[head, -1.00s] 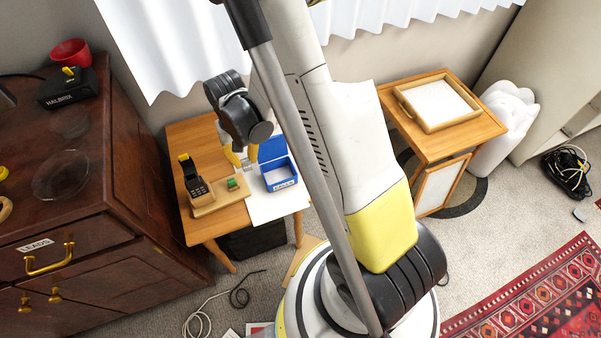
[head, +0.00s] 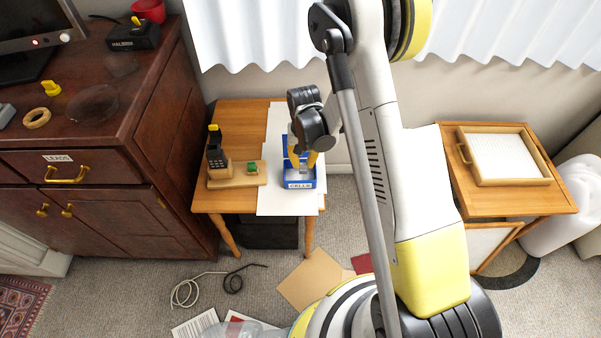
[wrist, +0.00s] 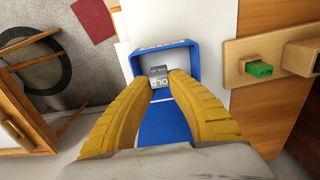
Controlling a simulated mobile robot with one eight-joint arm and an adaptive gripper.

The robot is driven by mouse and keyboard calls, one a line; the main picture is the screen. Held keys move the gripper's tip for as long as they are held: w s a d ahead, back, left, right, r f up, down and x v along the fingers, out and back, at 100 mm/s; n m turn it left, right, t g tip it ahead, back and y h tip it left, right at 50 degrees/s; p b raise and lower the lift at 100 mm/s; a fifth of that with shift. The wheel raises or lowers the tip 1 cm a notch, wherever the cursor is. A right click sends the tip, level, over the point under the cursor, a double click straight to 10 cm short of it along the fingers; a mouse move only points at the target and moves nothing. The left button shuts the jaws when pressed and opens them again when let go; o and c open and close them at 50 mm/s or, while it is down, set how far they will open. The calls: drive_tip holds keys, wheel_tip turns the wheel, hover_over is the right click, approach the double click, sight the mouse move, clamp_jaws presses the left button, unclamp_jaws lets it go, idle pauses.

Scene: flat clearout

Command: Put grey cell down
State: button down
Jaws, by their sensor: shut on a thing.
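The grey cell (wrist: 160,77), with "OLD" lettering, is between the yellow fingertips of my gripper (wrist: 161,84) in the wrist view. My gripper is shut on it. The cell shows within the opening of the blue box (wrist: 193,66); I cannot tell whether it touches the bottom. In the head view the box, labelled CELLS (head: 300,184), stands on white paper on the small wooden table, with my gripper (head: 303,160) over it. The cell is hidden there by my fingers.
Left of the box, a wooden stand (head: 225,182) holds a green cell (head: 252,168) and a black handset (head: 217,155). A dark wooden cabinet (head: 150,130) stands at the left. A wooden side table (head: 500,202) with a tray (head: 463,152) stands at the right.

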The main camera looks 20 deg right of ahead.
drive_tip(key=shift+w+a+f, duration=0.35)
drive_tip(key=shift+w+f, duration=0.15)
drive_tip(key=shift+w, duration=0.25)
wheel_tip(320, 180, down, 4)
drive_tip(key=b, duration=0.2)
drive_tip(key=shift+f+b, duration=0.1)
drive_tip(key=shift+b, duration=0.25)
drive_tip(key=c, duration=1.4)
unclamp_jaws()
